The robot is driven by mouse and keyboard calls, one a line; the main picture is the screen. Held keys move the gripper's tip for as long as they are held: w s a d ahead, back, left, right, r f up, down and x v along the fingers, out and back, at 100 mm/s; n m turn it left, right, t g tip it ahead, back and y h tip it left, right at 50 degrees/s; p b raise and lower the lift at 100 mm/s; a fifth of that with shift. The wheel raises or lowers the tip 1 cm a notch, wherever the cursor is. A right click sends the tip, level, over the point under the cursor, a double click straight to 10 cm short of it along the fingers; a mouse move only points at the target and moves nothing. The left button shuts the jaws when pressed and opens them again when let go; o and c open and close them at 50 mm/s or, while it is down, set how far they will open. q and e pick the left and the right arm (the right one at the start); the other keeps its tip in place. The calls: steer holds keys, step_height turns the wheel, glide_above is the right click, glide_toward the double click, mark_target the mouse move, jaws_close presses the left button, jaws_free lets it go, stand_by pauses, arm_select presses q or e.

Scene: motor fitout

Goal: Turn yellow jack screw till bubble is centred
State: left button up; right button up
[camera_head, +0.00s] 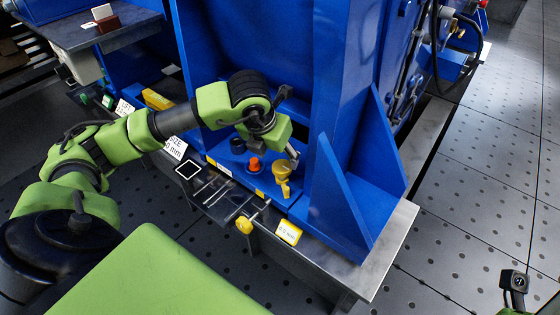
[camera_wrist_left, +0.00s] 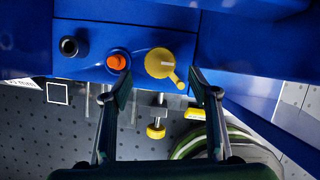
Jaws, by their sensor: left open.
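A yellow jack screw (camera_head: 244,225) with a round knob sticks out at the front edge of the grey plate, below the blue frame; its knob and metal shaft also show in the left wrist view (camera_wrist_left: 156,131). A yellow round part with a short handle (camera_head: 282,172) sits on the blue base; it also shows in the left wrist view (camera_wrist_left: 160,64). My left gripper (camera_wrist_left: 165,92) is open and empty, its fingers apart on either side of the view, near this handle. In the head view, it is partly hidden by its own arm. I cannot make out a bubble.
An orange knob (camera_head: 254,164) and a black round socket (camera_head: 237,146) sit left of the yellow handled part. A tall blue upright with a slanted rib (camera_head: 340,195) stands close on the right.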

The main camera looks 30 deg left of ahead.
arm_select(q)
steer(key=v, duration=0.6)
steer(key=shift+r, duration=0.3)
steer(key=shift+s+d+f, duration=0.1)
